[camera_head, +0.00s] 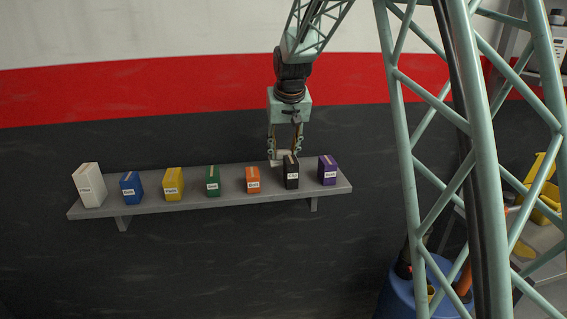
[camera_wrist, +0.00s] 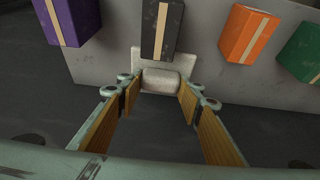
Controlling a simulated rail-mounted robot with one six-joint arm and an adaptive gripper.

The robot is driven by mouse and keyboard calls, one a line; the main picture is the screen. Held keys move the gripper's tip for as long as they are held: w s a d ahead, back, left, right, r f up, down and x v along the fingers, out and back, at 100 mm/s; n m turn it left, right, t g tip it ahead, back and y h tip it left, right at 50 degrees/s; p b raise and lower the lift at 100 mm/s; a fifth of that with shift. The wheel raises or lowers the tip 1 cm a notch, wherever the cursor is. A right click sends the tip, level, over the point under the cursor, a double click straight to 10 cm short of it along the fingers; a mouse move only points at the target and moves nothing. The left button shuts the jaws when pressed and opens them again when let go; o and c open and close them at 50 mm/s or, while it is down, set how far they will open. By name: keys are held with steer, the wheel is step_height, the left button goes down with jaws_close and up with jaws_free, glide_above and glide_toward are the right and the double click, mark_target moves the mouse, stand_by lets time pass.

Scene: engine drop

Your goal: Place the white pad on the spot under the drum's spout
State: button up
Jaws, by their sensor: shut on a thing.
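My gripper (camera_head: 286,150) hangs at the shelf, behind the black box. In the wrist view my gripper (camera_wrist: 160,88) has its two wood-faced fingers on either side of the white pad (camera_wrist: 161,79) and is shut on it. The pad is a small pale block at the shelf edge, close to the black box; whether it rests on the shelf is unclear. In the head view the pad (camera_head: 277,156) shows only in part. A blue drum (camera_head: 398,299) stands at the lower right, partly hidden by my green lattice frame. I cannot make out its spout or the spot under it.
The grey wall shelf (camera_head: 150,207) holds a row of labelled boxes. The black box (camera_head: 291,172) stands between the orange box (camera_head: 252,180) and the purple box (camera_head: 327,170). A yellow container (camera_head: 540,190) is at the far right. Below the shelf the wall is clear.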

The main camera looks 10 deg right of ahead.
steer(key=shift+f, duration=2.2)
steer(key=shift+f, duration=0.15)
steer(key=o, duration=0.8)
steer(key=shift+v, duration=6.15)
steer(key=shift+w, duration=0.1)
